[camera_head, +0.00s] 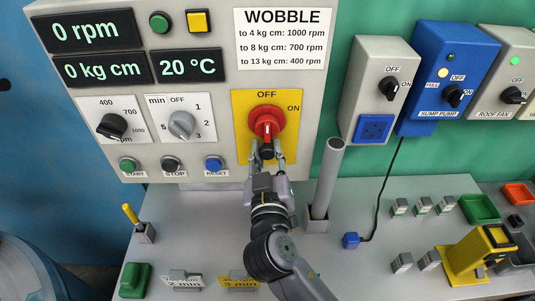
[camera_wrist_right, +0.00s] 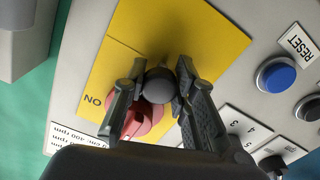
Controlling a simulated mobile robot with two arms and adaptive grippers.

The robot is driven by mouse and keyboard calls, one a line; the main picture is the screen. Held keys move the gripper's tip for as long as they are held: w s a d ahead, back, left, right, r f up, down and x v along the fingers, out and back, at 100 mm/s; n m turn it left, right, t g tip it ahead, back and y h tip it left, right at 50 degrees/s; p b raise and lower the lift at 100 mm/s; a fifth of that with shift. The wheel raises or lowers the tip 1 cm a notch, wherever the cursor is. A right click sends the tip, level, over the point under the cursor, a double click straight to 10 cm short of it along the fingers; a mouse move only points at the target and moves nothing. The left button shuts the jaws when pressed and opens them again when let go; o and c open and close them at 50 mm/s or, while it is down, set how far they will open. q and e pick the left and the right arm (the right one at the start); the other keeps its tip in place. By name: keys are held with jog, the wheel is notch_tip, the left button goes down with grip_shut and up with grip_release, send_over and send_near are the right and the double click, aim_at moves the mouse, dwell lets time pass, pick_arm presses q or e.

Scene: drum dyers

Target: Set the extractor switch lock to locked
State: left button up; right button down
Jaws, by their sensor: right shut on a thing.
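A red rotary switch (camera_head: 267,118) sits on a yellow plate (camera_head: 243,99) marked OFF at the top and ON at the right, on the big control panel. A dark, rounded piece (camera_wrist_right: 158,84) is at the lower part of the switch, and I take it to be the lock. My right gripper (camera_head: 267,157) reaches up from below with its fingers on either side of this piece and is shut on it. In the right wrist view, my right gripper (camera_wrist_right: 157,90) frames the dark piece, and the red switch (camera_wrist_right: 140,122) is partly hidden behind the fingers. My left gripper is not in view.
A RESET button (camera_head: 213,164) and two dials are left of the yellow plate. A grey upright tube (camera_head: 328,175) stands close right of my right gripper. A grey switch box (camera_head: 377,80) and a blue SUMP PUMP box (camera_head: 449,70) hang further right.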

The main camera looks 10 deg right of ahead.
jog(key=shift+r, duration=0.35)
jog(key=c, duration=1.7)
grip_release()
jog(key=o, duration=0.4)
jog(key=shift+f, duration=0.1)
jog(key=shift+s+a+f, duration=0.15)
jog(key=shift+s, duration=0.3)
jog(key=v, duration=0.6)
jog(key=shift+s, duration=0.25)
